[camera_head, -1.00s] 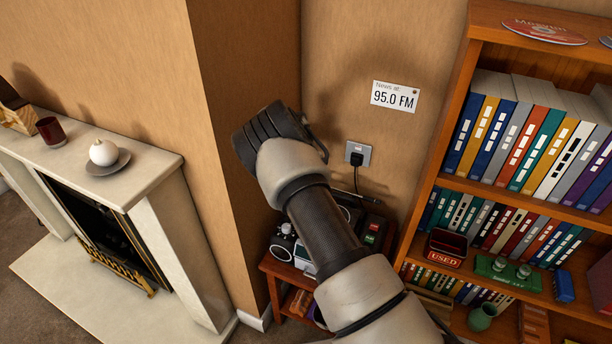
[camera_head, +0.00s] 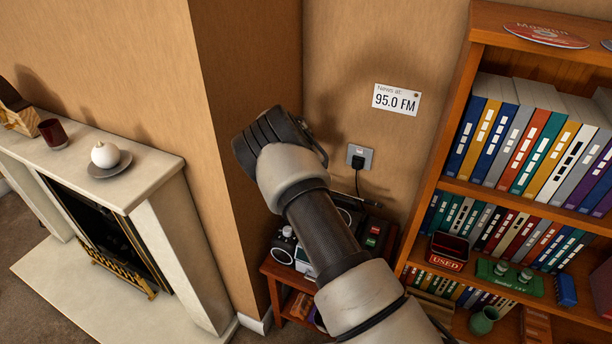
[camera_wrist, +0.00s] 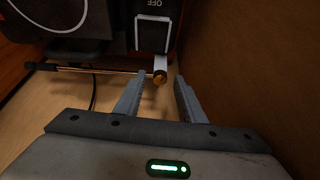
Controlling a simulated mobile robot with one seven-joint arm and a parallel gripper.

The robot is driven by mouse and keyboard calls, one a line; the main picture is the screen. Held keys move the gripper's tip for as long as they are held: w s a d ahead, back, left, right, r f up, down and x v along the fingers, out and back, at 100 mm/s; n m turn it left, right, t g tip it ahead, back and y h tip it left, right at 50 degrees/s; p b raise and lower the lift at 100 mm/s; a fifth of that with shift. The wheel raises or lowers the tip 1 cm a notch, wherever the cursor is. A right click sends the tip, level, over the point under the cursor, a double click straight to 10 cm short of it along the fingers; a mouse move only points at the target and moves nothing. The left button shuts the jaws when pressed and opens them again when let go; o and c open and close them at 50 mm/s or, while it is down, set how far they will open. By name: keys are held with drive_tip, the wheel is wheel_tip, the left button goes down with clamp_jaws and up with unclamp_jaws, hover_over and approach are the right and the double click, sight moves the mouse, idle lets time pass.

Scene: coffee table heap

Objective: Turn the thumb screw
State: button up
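My gripper (camera_wrist: 160,76) is open in the wrist view, its two grey fingers apart with nothing seen held. A small brass-coloured round piece (camera_wrist: 160,78), which may be the thumb screw, shows in line with the gap between the fingertips. It sits at the end of a short pale cylinder by a thin metal rod (camera_wrist: 105,71). I cannot tell whether the fingertips reach around it. Behind is a dark device (camera_wrist: 110,30) with a white-framed switch marked OFF (camera_wrist: 153,33). In the head view my gripper (camera_head: 275,128) is seen from behind, fingertips hidden.
A brown wall (camera_wrist: 250,70) stands close to the right of the fingers in the wrist view. In the head view, a small table (camera_head: 275,272) with devices is partly behind my arm. A bookcase (camera_head: 452,187) stands right; a mantelpiece (camera_head: 140,172) stands left.

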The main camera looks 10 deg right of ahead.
drive_tip(key=p+v, duration=0.3)
drive_tip(key=v, duration=1.4)
drive_tip(key=shift+r, duration=0.2)
drive_tip(key=shift+a, duration=0.1)
